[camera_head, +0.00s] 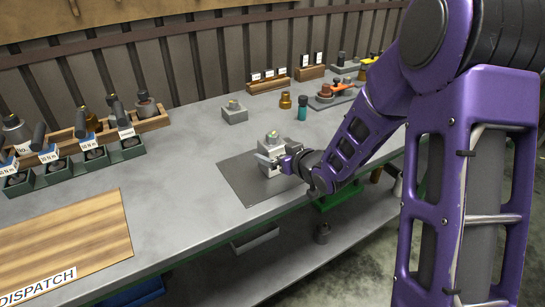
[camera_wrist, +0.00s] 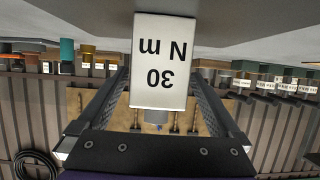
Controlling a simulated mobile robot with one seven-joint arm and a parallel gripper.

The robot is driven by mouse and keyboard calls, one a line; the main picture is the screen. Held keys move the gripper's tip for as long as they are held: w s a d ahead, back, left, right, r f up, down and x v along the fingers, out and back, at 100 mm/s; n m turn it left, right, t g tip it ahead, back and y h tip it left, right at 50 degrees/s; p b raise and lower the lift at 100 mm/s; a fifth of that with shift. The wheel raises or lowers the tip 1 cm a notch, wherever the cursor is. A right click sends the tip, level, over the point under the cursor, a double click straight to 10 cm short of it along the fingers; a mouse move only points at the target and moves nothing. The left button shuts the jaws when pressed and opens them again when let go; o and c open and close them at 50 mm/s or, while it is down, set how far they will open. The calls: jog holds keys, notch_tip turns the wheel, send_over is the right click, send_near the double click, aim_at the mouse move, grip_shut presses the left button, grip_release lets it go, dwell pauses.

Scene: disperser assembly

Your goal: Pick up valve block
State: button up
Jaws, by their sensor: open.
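A pale grey block (camera_head: 271,143) with a small fitting on top stands on the dark mat in the head view; it is likely the valve block. My gripper (camera_head: 275,160) is at its near side, low over the mat. In the wrist view, a white face (camera_wrist: 160,80) with upside-down "30 N m" lettering fills the space between my open fingers (camera_wrist: 160,95). The fingers lie on either side of it; contact cannot be told. A similar grey block (camera_head: 235,115) with a yellowish top stands farther back on the bench.
The dark mat (camera_head: 240,183) lies near the bench's front edge. Green bins (camera_head: 75,170) and a wooden rack (camera_head: 152,122) are at left, a wooden dispatch board (camera_head: 75,235) front left. A teal cylinder (camera_head: 302,110) and a brass part (camera_head: 285,100) stand behind my arm. The middle-left bench is clear.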

jog(key=x, duration=0.5)
jog(key=shift+d+r, duration=0.1)
grip_shut()
jog(key=shift+r, duration=0.2)
dwell(0.3)
